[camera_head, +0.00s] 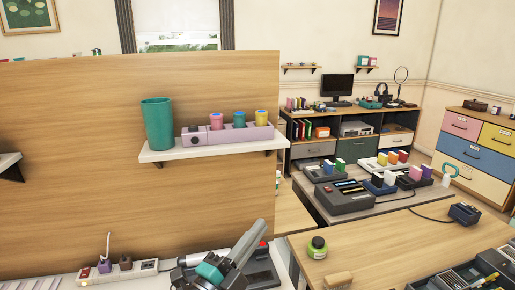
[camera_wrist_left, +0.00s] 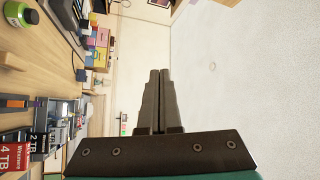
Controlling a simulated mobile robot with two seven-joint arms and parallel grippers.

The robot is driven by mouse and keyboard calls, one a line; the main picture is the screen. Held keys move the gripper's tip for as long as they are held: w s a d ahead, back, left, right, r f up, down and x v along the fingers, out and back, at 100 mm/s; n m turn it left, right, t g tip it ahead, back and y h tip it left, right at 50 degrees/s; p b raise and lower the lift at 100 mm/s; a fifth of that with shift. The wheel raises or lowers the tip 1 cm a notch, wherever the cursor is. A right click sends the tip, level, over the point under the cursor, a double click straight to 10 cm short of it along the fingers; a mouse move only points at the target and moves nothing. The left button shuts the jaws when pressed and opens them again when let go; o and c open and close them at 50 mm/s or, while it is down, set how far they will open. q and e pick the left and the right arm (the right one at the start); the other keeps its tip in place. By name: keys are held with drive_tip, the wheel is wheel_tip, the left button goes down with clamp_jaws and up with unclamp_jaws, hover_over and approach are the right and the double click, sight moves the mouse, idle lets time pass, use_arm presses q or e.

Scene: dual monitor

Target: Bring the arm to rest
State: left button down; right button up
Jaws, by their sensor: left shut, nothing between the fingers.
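My left gripper (camera_head: 260,225) shows at the bottom middle of the head view, grey with a teal part, pointing up and to the right. It is in front of a dark device on the lower bench, and I cannot tell whether it touches it. In the left wrist view its two dark fingers (camera_wrist_left: 160,74) lie together with nothing between them. Behind the fingers are a pale wall and a light plain surface. My right gripper is not in view.
A wooden panel (camera_head: 70,150) stands behind the gripper, with a white shelf (camera_head: 213,148) holding a teal cup (camera_head: 157,124) and a pink holder (camera_head: 228,137). A power strip (camera_head: 118,271) lies at lower left. A green jar (camera_head: 317,248) stands on the right-hand table.

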use_arm(q)
drive_tip(key=s+a+f+n+g+y, duration=0.2)
drive_tip(key=a+f+n+y, duration=0.4)
drive_tip(key=a+n+y, duration=0.15)
drive_tip(key=s+a+f+n+g+y, duration=0.1)
drive_tip(key=s+a+f+n+y, duration=0.2)
drive_tip(key=a+f+n+y, duration=0.4)
drive_tip(key=s+f+n+g+h, duration=0.1)
drive_tip(key=s+f+n+g, duration=0.2)
drive_tip(key=s, duration=0.4)
drive_tip(key=s+a+f+g+h, duration=0.1)
drive_tip(key=s+f+g, duration=0.3)
drive_tip(key=s, duration=0.2)
drive_tip(key=s+f+n+g+h, duration=0.1)
drive_tip(key=s+f+n+g, duration=0.2)
drive_tip(key=s, duration=0.4)
wheel_tip(320, 180, down, 22)
drive_tip(key=s+m+g, duration=0.2)
drive_tip(key=s+a+f+g, duration=0.1)
drive_tip(key=s+a+f, duration=0.2)
drive_tip(key=s+f, duration=1)
drive_tip(key=shift+s, duration=0.85)
